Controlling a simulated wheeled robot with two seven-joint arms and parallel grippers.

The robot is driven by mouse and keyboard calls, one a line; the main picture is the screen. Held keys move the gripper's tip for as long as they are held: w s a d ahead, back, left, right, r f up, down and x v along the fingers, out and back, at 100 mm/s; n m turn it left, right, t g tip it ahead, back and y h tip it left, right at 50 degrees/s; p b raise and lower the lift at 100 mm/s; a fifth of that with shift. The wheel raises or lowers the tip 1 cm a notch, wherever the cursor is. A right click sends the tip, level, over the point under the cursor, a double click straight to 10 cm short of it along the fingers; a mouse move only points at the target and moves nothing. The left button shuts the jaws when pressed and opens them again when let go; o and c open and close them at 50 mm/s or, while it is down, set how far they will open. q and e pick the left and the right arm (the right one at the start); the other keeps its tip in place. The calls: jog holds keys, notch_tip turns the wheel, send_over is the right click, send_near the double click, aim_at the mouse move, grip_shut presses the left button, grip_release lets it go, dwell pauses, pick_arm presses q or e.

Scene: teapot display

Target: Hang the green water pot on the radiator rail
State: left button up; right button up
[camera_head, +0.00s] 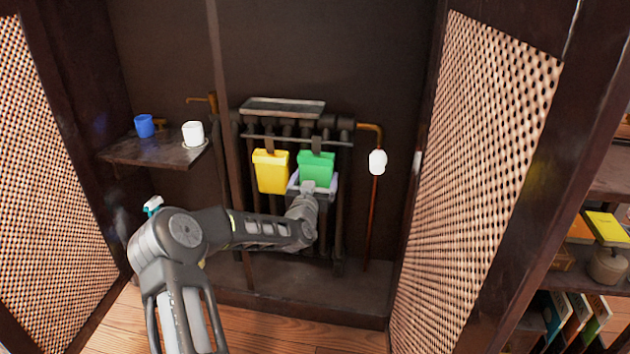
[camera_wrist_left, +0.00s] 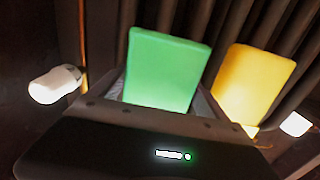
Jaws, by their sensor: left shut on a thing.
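The green water pot (camera_head: 316,168) is in front of the radiator, just below its horizontal rail (camera_head: 340,143). A dark hook piece shows above the pot and meets the rail in the picture; I cannot tell whether it rests on it. My left gripper (camera_head: 315,188) is shut on the green pot from below and in front. In the left wrist view the green pot (camera_wrist_left: 165,70) stands upright, slightly tilted, between the fingers. The yellow pot (camera_head: 271,171) hangs on the rail to the left; it also shows in the wrist view (camera_wrist_left: 252,85). My right gripper is out of view.
The radiator (camera_head: 339,215) stands in an open cabinet, a grey tray (camera_head: 283,107) on top. A shelf (camera_head: 150,155) at left holds a blue cup (camera_head: 144,126) and a white cup (camera_head: 193,134). A white valve knob (camera_head: 377,162) is at right. Lattice doors (camera_head: 480,150) flank the opening.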

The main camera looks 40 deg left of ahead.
pick_arm(q)
jog(key=shift+f, duration=0.2)
jog(key=o, duration=0.6)
jog(key=shift+c, duration=0.2)
jog(key=shift+o, duration=0.7)
jog(key=shift+f, duration=0.1)
jog(key=p+v, duration=0.2)
jog(key=v, duration=0.6)
